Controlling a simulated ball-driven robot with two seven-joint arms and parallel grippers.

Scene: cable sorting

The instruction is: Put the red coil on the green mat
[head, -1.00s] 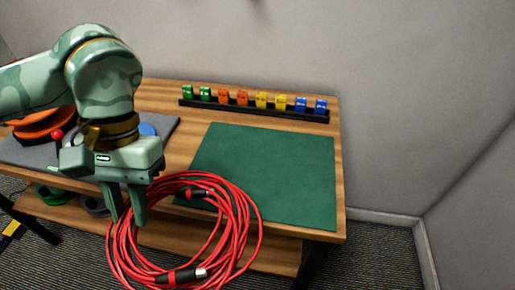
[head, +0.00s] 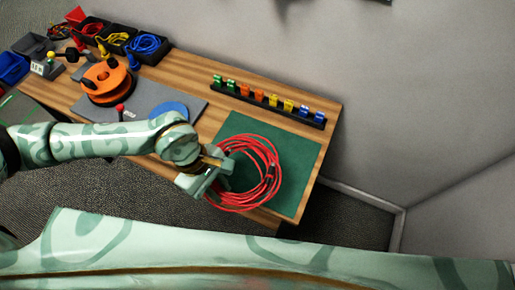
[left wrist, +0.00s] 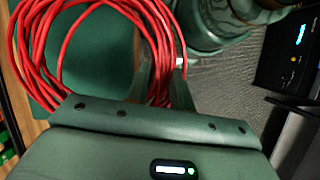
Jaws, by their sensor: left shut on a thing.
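The red coil (head: 274,178) is a bundle of red cable loops with dark connectors. My left gripper (head: 222,178) is shut on its left side in the head view. The coil overlaps the left and middle of the green mat (head: 301,160); its front loops reach past the mat's front edge. I cannot tell whether it touches the mat or hangs just above it. In the left wrist view the red coil (left wrist: 22,50) runs between the fingers of the left gripper (left wrist: 160,85), with the green mat (left wrist: 100,55) behind it. My right gripper is not in view.
A black rack (head: 262,101) of coloured clips stands behind the mat. An orange reel (head: 106,84) and a blue disc (head: 169,110) are on a grey pad (head: 140,104) to the left. Bins of cables (head: 148,44) stand farther left. The mat's right side is clear.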

